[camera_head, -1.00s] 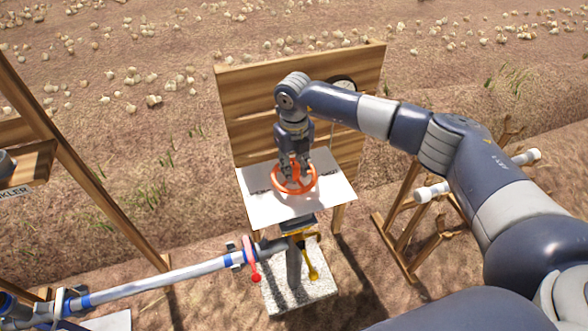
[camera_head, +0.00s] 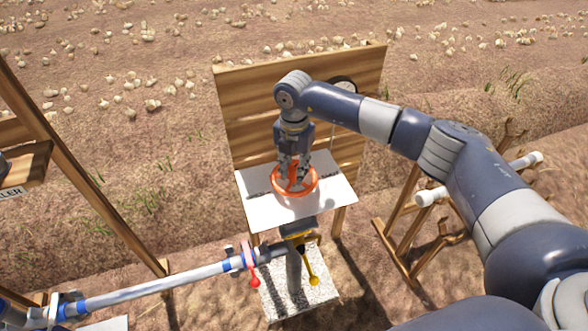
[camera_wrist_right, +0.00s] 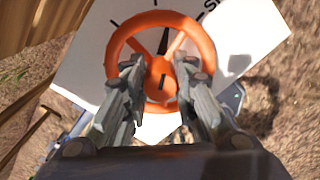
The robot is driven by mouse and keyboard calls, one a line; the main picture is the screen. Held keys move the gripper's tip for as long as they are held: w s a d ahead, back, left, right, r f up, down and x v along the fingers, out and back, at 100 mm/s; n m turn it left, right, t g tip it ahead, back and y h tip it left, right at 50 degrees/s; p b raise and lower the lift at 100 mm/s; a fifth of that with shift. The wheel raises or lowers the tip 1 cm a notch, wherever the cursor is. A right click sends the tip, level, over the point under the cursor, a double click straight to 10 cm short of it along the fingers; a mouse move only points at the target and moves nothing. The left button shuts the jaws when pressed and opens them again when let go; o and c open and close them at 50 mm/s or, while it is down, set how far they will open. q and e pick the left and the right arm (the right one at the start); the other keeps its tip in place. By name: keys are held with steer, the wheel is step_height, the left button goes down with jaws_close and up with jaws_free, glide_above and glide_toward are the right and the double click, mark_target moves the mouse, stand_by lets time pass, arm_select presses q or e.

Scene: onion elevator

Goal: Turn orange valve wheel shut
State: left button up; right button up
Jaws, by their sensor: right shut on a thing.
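The orange valve wheel (camera_head: 298,195) lies over a white panel (camera_head: 338,192) in front of a wooden board. My right gripper (camera_head: 293,178) reaches down onto it from above. In the right wrist view, the wheel (camera_wrist_right: 160,17) shows its rim, spokes and hub. The two fingers (camera_wrist_right: 160,78) stand on either side of the hub, inside the rim, shut on the wheel. Black tick marks and part of a word starting with S show on the panel beyond the rim. Part of the wheel is hidden behind the fingers. My left gripper is not seen.
A pipe (camera_head: 165,285) with a red-handled valve (camera_head: 254,281) and a yellow handle (camera_head: 313,281) runs below the panel. A round gauge (camera_head: 343,84) sits on the wooden board (camera_head: 255,100). A wooden rack with white pipes (camera_head: 435,197) stands at the right.

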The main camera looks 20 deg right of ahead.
mark_target(294, 167)
steer(key=m, duration=0.5)
steer(key=shift+w+r+m, duration=0.1)
steer(key=shift+m, duration=0.3)
stand_by(0.4)
steer(key=o, duration=0.8)
steer(key=shift+r, duration=0.1)
step_height(294, 167, up, 12)
steer(key=shift+f, duration=0.1)
